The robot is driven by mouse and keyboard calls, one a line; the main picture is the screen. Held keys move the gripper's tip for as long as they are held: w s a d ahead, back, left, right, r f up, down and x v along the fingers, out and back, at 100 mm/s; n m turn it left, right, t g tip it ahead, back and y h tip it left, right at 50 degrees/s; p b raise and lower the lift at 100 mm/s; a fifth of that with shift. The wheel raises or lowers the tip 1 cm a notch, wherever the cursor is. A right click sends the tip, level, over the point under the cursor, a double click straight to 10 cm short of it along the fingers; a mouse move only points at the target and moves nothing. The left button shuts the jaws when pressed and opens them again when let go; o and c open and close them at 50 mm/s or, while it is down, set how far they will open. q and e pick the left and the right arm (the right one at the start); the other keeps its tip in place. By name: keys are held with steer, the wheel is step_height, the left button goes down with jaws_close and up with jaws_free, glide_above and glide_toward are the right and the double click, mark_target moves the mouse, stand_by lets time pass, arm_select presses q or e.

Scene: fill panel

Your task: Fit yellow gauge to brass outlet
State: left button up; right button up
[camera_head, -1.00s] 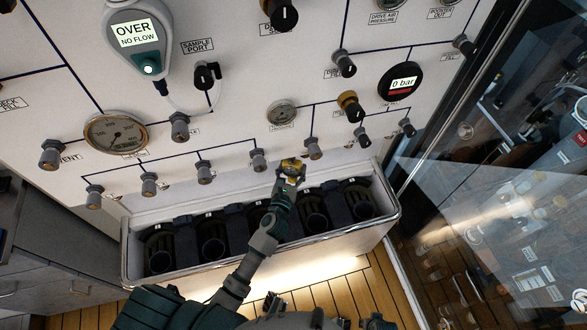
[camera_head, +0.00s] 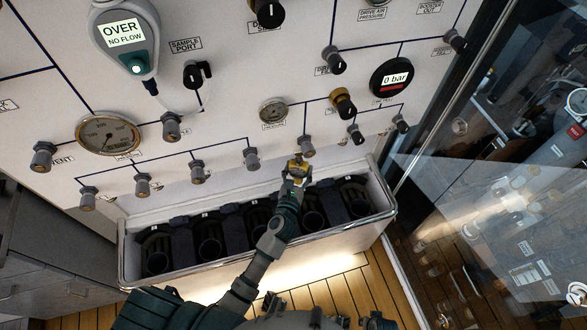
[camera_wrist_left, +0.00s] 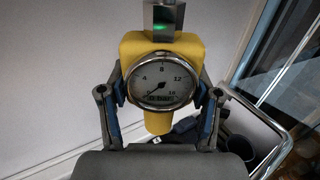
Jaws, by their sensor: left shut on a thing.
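The yellow gauge (camera_head: 297,166) is in my left gripper (camera_head: 294,177), in front of the panel's lower edge. In the left wrist view the gauge (camera_wrist_left: 160,82) has a round white dial in a yellow body, upright between the fingers of my left gripper (camera_wrist_left: 158,105). A square metal block (camera_wrist_left: 163,18) with a green light stands right above it; I cannot tell if they are joined. In the head view a fitting with a brownish tip (camera_head: 307,147) is just above and right of the gauge. A brass-coloured part (camera_head: 343,103) sits higher right. Which is the brass outlet is unclear. My right gripper is not in view.
A metal-rimmed trough (camera_head: 127,262) with several dark cups lies below the panel, under my left forearm. Similar fittings, such as one on the left (camera_head: 251,158), line the panel. A small round gauge (camera_head: 273,110) is above. A glass door (camera_head: 455,180) borders the right.

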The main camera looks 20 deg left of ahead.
arm_select(q)
steer(key=shift+d+r, duration=0.15)
steer(key=shift+d, duration=1.05)
steer(key=shift+a, duration=0.8)
steer(key=shift+d, duration=0.5)
steer(key=shift+a, duration=0.95)
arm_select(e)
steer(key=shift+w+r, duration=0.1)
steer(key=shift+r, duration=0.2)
arm_select(q)
steer(key=shift+d+p, duration=0.1)
steer(key=shift+p, duration=0.2)
